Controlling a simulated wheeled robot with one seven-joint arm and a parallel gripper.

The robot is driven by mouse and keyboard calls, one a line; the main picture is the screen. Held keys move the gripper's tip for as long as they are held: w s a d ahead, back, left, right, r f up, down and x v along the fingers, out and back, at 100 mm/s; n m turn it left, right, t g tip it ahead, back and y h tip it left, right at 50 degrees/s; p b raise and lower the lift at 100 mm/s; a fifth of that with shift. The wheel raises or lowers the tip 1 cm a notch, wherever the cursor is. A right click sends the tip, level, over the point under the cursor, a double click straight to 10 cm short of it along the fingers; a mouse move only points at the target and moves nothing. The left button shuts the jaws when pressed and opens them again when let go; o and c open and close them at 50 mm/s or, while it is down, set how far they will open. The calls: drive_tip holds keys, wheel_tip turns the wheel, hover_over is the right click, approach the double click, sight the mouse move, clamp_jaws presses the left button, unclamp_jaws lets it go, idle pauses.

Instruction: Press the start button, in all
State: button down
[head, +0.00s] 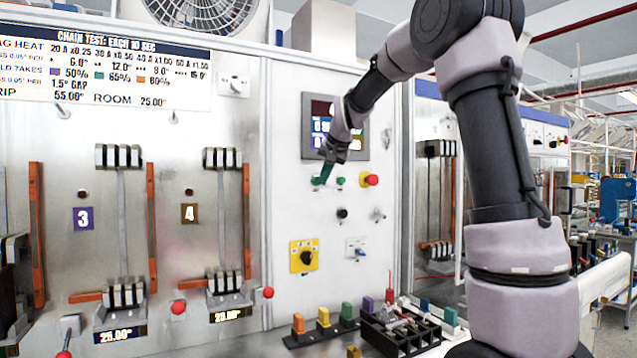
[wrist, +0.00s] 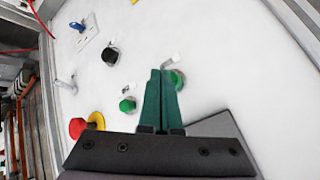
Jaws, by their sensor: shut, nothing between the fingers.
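Two green buttons sit on the white panel; I cannot read which is the start button. One green button (wrist: 127,105) is to the left of my fingers in the wrist view and shows in the head view (head: 340,181) right of my gripper. The other green button (wrist: 178,79) is just right of my fingertips in the wrist view, partly covered by them; in the head view my gripper hides it. My gripper (wrist: 162,73) has green fingers, shut and empty, and it also shows in the head view (head: 321,178). I cannot tell whether the tips touch the panel.
A red button (head: 371,180) on a yellow ring is to the right. A black knob (head: 342,214) and a yellow-plated rotary switch (head: 303,257) are below. A screen (head: 322,127) is above, partly behind my arm. A black tray (head: 400,338) with small parts stands on the bench.

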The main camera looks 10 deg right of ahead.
drive_tip(key=shift+w+a, duration=0.1)
drive_tip(key=shift+w, duration=0.35)
idle(0.8)
drive_tip(key=shift+s, duration=0.1)
drive_tip(key=shift+s+d, duration=0.25)
drive_tip(key=shift+s, duration=0.5)
drive_tip(key=shift+s+d, duration=0.25)
drive_tip(key=shift+s, duration=0.55)
drive_tip(key=shift+s+d, duration=0.2)
drive_tip(key=shift+s, duration=0.6)
drive_tip(key=shift+s+d, duration=0.25)
drive_tip(key=shift+s, duration=0.55)
drive_tip(key=s+f, duration=0.2)
drive_tip(key=s, duration=0.8)
drive_tip(key=s+d+f+g, duration=0.1)
drive_tip(key=s+f, duration=0.2)
drive_tip(key=s, duration=0.8)
drive_tip(key=s+d+f+n, duration=0.1)
drive_tip(key=s+f, duration=0.2)
drive_tip(key=s, duration=0.7)
drive_tip(key=shift+s+d+f, duration=0.25)
drive_tip(key=shift+s, duration=0.15)
